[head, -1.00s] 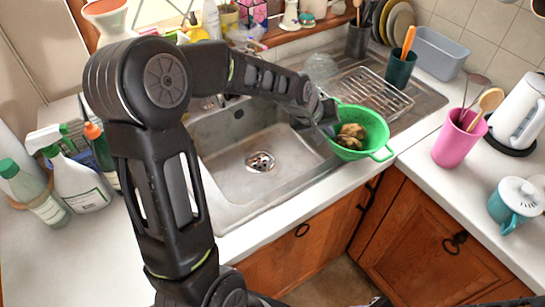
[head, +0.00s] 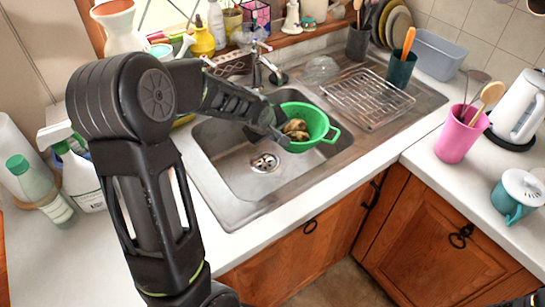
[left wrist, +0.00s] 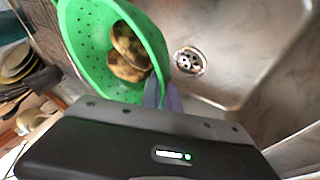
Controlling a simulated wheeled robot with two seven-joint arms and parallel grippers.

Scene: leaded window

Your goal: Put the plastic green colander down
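The green colander (head: 318,118) hangs over the right part of the sink basin, with several brownish potato-like lumps (head: 296,129) inside. In the left wrist view the colander (left wrist: 82,48) fills the upper left, with the lumps (left wrist: 130,55) in it. My left gripper (head: 277,134) is at the colander's left rim. In the left wrist view its purplish fingers (left wrist: 163,95) meet the rim and appear closed on it. The colander looks raised above the basin floor, though its underside is hidden. My right gripper is not seen.
The steel sink (head: 225,190) has a drain (head: 265,162) in its basin and a tap (head: 262,65) behind. A wire rack (head: 367,97) lies on the drainboard at right. A pink cup (head: 457,135) and white kettle (head: 520,108) stand on the right counter. The front counter is clear.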

